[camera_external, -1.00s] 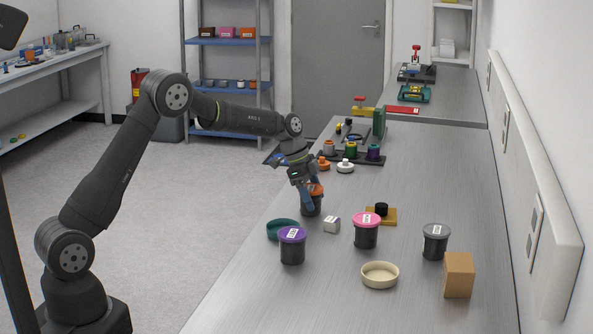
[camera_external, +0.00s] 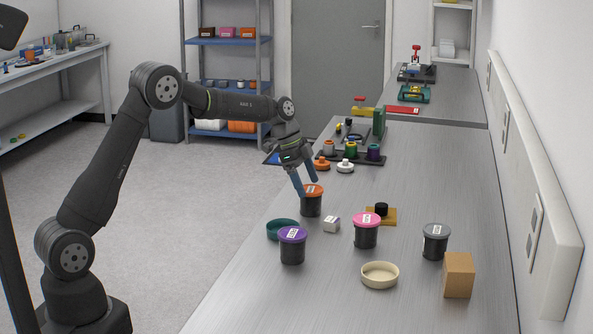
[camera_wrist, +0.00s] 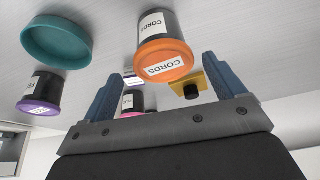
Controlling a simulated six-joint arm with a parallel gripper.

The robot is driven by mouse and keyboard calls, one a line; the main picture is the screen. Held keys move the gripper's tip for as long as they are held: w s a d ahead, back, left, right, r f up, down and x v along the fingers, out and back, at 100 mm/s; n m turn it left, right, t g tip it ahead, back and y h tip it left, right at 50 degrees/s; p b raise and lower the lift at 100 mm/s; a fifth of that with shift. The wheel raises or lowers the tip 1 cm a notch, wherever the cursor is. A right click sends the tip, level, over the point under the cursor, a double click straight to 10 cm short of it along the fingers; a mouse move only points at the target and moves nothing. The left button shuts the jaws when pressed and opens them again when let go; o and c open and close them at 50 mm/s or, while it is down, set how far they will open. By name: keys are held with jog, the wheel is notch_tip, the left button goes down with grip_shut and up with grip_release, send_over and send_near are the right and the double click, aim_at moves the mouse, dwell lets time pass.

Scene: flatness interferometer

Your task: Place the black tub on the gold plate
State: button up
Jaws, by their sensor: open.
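A small black cylinder (camera_external: 381,209), perhaps the black tub, sits on a square gold plate (camera_external: 391,220) in mid-bench. In the wrist view the gold plate (camera_wrist: 206,82) and black cylinder (camera_wrist: 191,92) are partly hidden behind my right finger. A black-bodied tub with an orange lid (camera_external: 312,191), labelled CORDS, stands upright on the bench. It also shows in the wrist view (camera_wrist: 165,62). My gripper (camera_external: 306,186) is open and empty, with its fingertips close to the orange lid; I cannot tell whether they touch it.
Black tubs with purple (camera_external: 292,246), pink (camera_external: 366,230) and grey (camera_external: 435,241) lids stand nearby. A teal dish (camera_external: 282,229), white box (camera_external: 331,224), cream dish (camera_external: 380,275) and brown block (camera_external: 458,275) sit among them. A rack (camera_external: 352,157) of coloured pieces lies behind.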

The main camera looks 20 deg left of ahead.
jog(key=v, duration=1.2)
jog(key=shift+r, duration=0.1)
jog(key=shift+c, duration=0.2)
jog(key=w+a+f+n+t+y, duration=0.2)
jog(key=w+a+f+n+t, duration=0.2)
jog(key=w+a+f+n, duration=0.15)
jog(key=n+t+h, duration=0.2)
jog(key=t+h, duration=0.2)
jog(key=h, duration=0.5)
send_near(311, 188)
jog(key=x, duration=0.5)
jog(key=shift+s+d+f, duration=0.1)
jog(key=shift+s+f, duration=0.15)
jog(key=shift+x, duration=2.55)
jog(key=shift+w+f, duration=0.1)
jog(key=shift+f, duration=0.1)
